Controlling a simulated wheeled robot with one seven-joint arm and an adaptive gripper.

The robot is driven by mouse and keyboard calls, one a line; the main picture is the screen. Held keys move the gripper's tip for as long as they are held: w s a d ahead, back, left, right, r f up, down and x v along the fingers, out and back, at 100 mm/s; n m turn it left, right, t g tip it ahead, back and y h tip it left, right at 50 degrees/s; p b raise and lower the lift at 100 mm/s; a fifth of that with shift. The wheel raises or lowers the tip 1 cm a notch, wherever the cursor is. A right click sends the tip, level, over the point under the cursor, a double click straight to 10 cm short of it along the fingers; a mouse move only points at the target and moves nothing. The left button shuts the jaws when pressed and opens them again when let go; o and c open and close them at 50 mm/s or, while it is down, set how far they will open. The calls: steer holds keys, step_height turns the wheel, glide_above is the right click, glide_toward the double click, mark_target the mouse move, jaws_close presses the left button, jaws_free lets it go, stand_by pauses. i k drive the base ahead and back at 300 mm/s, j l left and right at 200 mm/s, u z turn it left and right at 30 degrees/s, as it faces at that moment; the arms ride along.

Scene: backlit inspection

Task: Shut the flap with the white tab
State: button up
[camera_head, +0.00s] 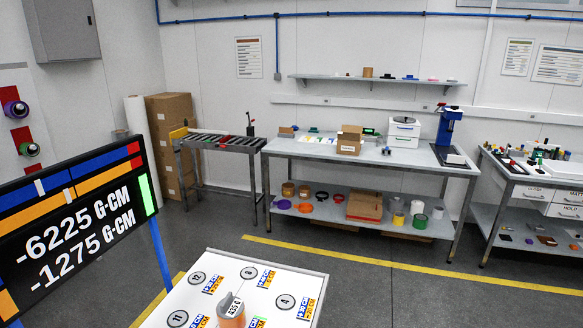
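I cannot make out a flap with a white tab anywhere in the head view. A small cardboard box (349,141) on the middle workbench has a raised part at its top and a pale label on its front. It is too small to tell whether that part is a flap. My gripper and arm are not in view.
A white table (313,266) with numbered circles stands in front, bearing an orange cylinder (232,322) with a grey top. A dark display board (75,215) blocks the left. The workbench (300,150) and roller conveyor (218,141) line the wall. Grey floor (400,285) lies between.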

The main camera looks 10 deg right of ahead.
mark_target(341, 136)
steer(key=i+l+z, duration=0.3)
steer(key=i, duration=0.3)
steer(key=i+l+z, duration=0.3)
steer(key=i, duration=0.3)
steer(key=i+z, duration=0.3)
steer(key=i, duration=0.3)
steer(key=i+u, duration=0.1)
steer(key=i, duration=0.45)
steer(key=i+u, duration=0.1)
steer(key=i, duration=0.4)
steer(key=i+l+u, duration=0.15)
steer(key=i, duration=0.35)
steer(key=i+l+u, duration=0.1)
steer(key=i, duration=0.45)
steer(key=i+l+u, duration=0.3)
steer(key=i, duration=0.15)
